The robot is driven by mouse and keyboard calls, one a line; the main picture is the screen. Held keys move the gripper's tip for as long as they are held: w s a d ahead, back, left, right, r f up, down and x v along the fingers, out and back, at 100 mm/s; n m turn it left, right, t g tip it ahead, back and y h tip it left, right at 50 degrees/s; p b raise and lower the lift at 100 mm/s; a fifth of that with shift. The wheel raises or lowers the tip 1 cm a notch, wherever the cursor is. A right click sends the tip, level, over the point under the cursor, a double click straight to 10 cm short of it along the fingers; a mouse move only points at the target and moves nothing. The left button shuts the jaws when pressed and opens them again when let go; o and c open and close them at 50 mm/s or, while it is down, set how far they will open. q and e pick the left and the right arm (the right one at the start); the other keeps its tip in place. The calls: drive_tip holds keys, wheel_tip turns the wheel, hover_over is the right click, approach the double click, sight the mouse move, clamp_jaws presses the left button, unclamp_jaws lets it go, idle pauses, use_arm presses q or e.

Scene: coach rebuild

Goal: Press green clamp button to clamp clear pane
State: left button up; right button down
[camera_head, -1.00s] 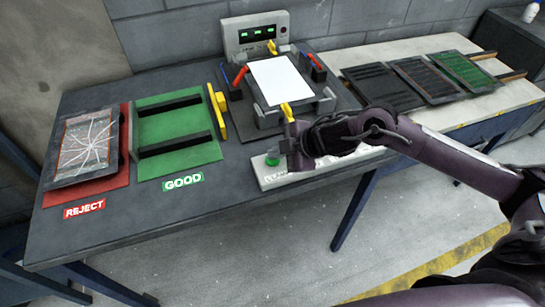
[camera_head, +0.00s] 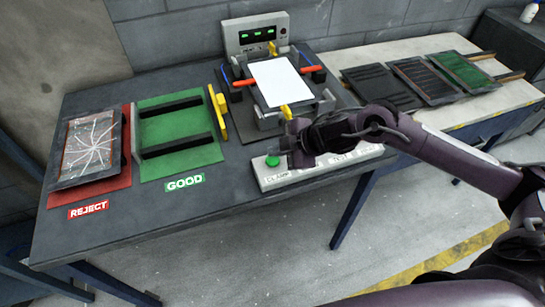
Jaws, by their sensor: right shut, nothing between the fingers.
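The green clamp button (camera_head: 272,161) is at the left end of a pale button panel (camera_head: 268,179) marked CLAMP at the table's front edge. My right gripper (camera_head: 291,158) is shut and empty, just right of the green button. From this view I cannot tell whether it touches the button. A pane (camera_head: 283,82) that looks white lies flat in the dark clamp fixture (camera_head: 268,119). Red clamp arms (camera_head: 243,83) point inward at its left and right, with yellow pieces at its front and back. My arm hides the panel's middle. My left gripper is not in view.
A cracked pane (camera_head: 90,143) lies on the red REJECT area (camera_head: 118,190). The green GOOD rack (camera_head: 180,158) is empty. A display box (camera_head: 256,34) with green lights stands behind the fixture. Several dark framed panels (camera_head: 425,80) lie on the pale right bench.

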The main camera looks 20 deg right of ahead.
sight(277, 161)
drive_tip(key=shift+r, duration=0.1)
wheel_tip(277, 161, up, 5)
drive_tip(key=p, duration=0.5)
idle(0.7)
